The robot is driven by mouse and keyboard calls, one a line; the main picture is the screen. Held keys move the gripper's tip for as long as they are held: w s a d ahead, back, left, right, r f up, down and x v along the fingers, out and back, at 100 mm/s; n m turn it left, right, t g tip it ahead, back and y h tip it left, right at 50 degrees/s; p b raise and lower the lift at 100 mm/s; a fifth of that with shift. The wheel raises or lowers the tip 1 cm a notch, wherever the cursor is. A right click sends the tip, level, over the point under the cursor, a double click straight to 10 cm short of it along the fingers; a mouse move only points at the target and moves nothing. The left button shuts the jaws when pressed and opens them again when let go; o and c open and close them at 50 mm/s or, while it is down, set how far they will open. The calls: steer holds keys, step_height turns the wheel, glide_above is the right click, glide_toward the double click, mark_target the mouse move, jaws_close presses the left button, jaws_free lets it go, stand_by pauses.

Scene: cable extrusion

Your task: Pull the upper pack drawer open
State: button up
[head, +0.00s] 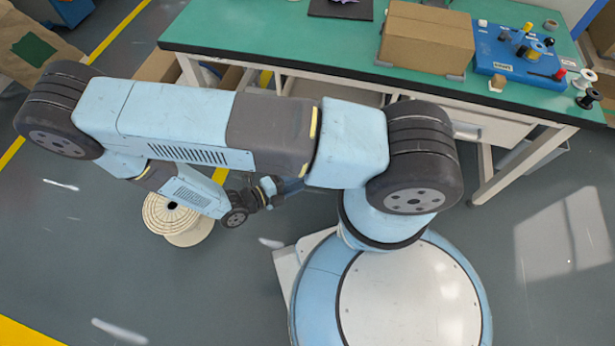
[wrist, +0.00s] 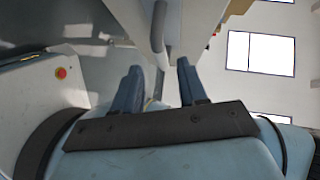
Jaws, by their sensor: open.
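In the head view a white drawer front (head: 505,128) sits under the green workbench, with a grey bar handle (head: 467,131) at its left part. My arm hides the area to its left. My gripper (head: 285,190) is partly hidden under my arm, low beside the bench. In the wrist view my gripper (wrist: 160,72) is open, its two blue fingers apart. A grey bar (wrist: 158,45), which looks like a handle, runs lengthwise in the gap between the fingers. White panels flank it, one on the right (wrist: 190,25). I cannot tell whether the fingers touch the bar.
On the green bench (head: 255,40) stand a cardboard box (head: 427,40) and a blue fixture board (head: 515,55). A white bench leg (head: 520,165) is at right. A cable spool (head: 180,220) stands on the floor near my forearm. The floor at right is clear.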

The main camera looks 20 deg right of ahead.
steer(key=v, duration=0.8)
steer(key=shift+a, duration=0.15)
steer(key=w+a+r+m+g+y, duration=0.1)
steer(key=w+r+m+g+y, duration=0.1)
steer(key=w+r+m, duration=0.35)
steer(key=w+a+r+m+g+y, duration=0.1)
steer(key=w+r+m+g+y, duration=0.15)
steer(key=r+m, duration=0.55)
steer(key=w+d+r+m+y, duration=0.2)
steer(key=w+d+r+m, duration=0.15)
steer(key=r, duration=0.55)
steer(key=w+d+r+m+y, duration=0.2)
steer(key=r+m+y, duration=0.15)
steer(key=r, duration=0.55)
steer(key=s+d+r+m+t+y, duration=0.1)
steer(key=d+r+m+y, duration=0.1)
steer(key=d+r+m, duration=0.4)
steer(key=s+d+r+m+y, duration=0.1)
steer(key=d+r+m+y, duration=0.15)
steer(key=r, duration=0.45)
steer(key=s+d+r+m+t+y, duration=0.1)
steer(key=s+d+r+m+t, duration=0.5)
steer(key=r+m, duration=0.5)
steer(key=s+d, duration=0.2)
steer(key=s, duration=0.1)
steer(key=shift+d+r, duration=0.25)
steer(key=shift+w, duration=0.1)
